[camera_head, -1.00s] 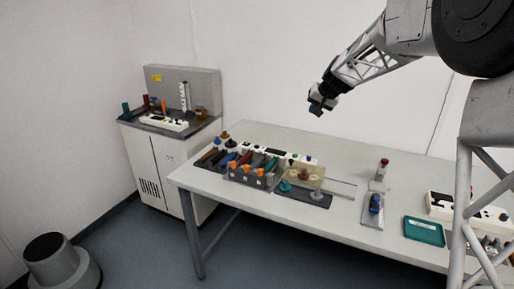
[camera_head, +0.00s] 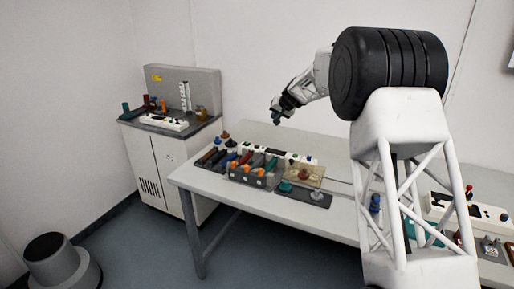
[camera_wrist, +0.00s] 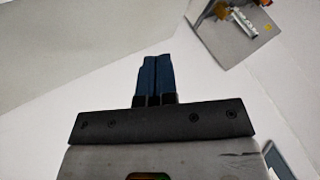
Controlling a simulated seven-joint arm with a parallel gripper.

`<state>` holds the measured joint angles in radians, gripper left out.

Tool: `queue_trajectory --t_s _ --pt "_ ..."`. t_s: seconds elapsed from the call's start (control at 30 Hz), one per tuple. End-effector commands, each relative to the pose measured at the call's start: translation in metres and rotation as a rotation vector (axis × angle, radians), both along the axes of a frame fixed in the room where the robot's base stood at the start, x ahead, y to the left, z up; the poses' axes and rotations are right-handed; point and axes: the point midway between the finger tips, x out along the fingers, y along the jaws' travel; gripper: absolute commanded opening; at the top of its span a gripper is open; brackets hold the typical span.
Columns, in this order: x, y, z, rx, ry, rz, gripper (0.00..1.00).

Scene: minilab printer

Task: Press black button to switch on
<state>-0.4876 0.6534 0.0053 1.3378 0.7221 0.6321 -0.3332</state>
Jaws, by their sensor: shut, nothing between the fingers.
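My gripper (camera_head: 277,118) is shut and empty, held in the air above the back part of the white table (camera_head: 335,225). In the wrist view its blue fingers (camera_wrist: 156,80) are together. A long white control box (camera_head: 270,150) with a dark display and small coloured knobs stands along the table's back, behind and below the gripper. A second white box (camera_head: 468,208) at the right has dark, button-like spots. Which spot is the black button is too small to tell. The gripper touches nothing.
A row of dark holders with orange knobs (camera_head: 262,171) stands on the table's left half. A dark plate with teal and grey knobs (camera_head: 303,195) lies beside it. A grey cabinet (camera_head: 160,165) with bottles stands at the back left. My arm hides part of the table's right side.

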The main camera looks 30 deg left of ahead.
Motion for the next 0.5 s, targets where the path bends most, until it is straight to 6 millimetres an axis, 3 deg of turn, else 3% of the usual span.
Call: queue_trajectory --t_s 0.3,0.5 --pt "0.019 0.061 -0.041 0.036 -0.006 0.019 0.00" --pt "0.025 0.086 -0.059 0.051 -0.010 0.025 0.00"
